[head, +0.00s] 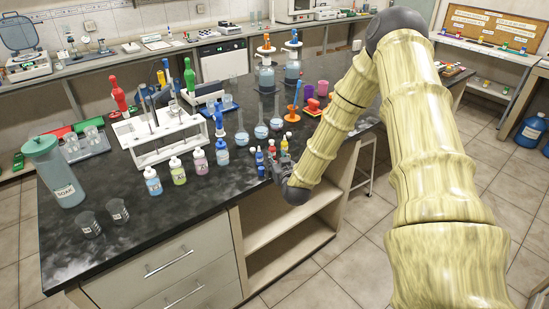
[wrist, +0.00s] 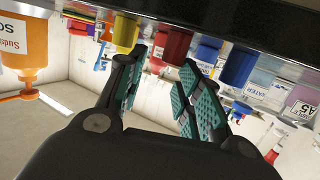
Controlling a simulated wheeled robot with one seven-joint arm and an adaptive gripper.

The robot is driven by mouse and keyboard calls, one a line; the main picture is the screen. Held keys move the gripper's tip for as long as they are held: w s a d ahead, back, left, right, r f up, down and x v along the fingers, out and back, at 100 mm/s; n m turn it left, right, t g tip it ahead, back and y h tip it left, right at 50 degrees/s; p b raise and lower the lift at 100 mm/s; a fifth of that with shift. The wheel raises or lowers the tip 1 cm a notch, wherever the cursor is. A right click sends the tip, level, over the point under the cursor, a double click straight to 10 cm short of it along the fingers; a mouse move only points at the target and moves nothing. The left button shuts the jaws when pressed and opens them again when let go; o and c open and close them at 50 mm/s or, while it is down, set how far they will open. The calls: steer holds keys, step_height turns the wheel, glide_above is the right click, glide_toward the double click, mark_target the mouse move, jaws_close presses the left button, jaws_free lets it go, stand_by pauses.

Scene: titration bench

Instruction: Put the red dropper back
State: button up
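A small red dropper top (head: 271,151) stands upright near the front edge of the black bench, between a blue one (head: 260,157) and a yellow one (head: 284,147). In the wrist view, which is upside down, the red top (wrist: 175,45) lies just beyond my fingertips, roughly in line with the gap. The yellow (wrist: 125,31) and blue (wrist: 237,64) tops flank it. My gripper (head: 279,169) is low at the bench's front edge. In the wrist view my gripper (wrist: 162,80) has its teal-padded fingers apart with nothing between them. What holds the droppers is mostly hidden.
Several small labelled bottles (head: 153,182) stand left of my gripper. A white rack (head: 160,140), flasks (head: 242,134) and a red bulb pipette (head: 118,94) are behind. Two small beakers (head: 89,223) and a soap bottle (head: 56,172) stand at left.

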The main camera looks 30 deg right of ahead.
steer(key=v, duration=0.5)
steer(key=s+a+f+n+g+y, duration=0.2)
steer(key=s+a+f+g+y, duration=0.35)
steer(key=s+a+f, duration=1.15)
steer(key=s+a+f+g, duration=0.2)
steer(key=s+f+g, duration=0.1)
steer(key=s, duration=0.5)
steer(key=s+a+f+n+g, duration=0.1)
steer(key=s+a+f+g, duration=0.2)
steer(key=s, duration=0.5)
steer(key=s+a+f+g, duration=0.2)
steer(key=s+f, duration=0.3)
steer(key=s, duration=0.4)
steer(key=shift+a+g+b, duration=0.15)
steer(key=shift+g+b, duration=0.3)
steer(key=shift+g, duration=0.2)
steer(key=shift+s+f+h, duration=0.1)
steer(key=shift+s+h, duration=0.05)
steer(key=shift+h, duration=0.1)
